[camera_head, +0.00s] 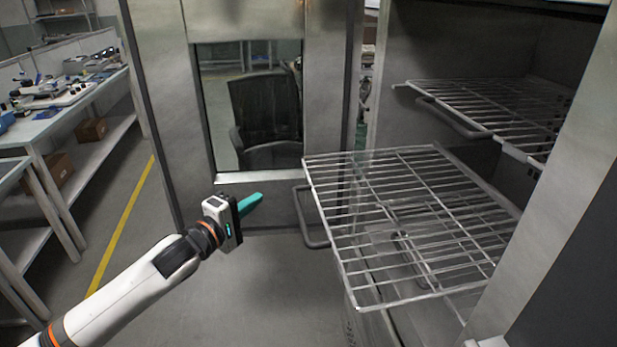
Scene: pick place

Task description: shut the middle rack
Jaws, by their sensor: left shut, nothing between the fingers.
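The middle rack (385,180) is a wire shelf pulled well out of the steel cabinet, level and empty. Its dark handle (308,222) hangs at the left front edge. My left gripper (250,203) has teal fingers that are shut and empty. It shows to the left of the handle, apart from the rack. An upper wire rack (490,100) sits inside the cabinet, with its own dark handle. Another handle and part of a lower rack show through the wires of the middle rack. My right gripper is not in view.
The cabinet's open door (172,110) with a window stands behind my left gripper. A steel cabinet wall (565,215) stands at the right. Workbenches (65,105) with equipment and boxes line the left. The floor (245,300) in front of the rack is clear.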

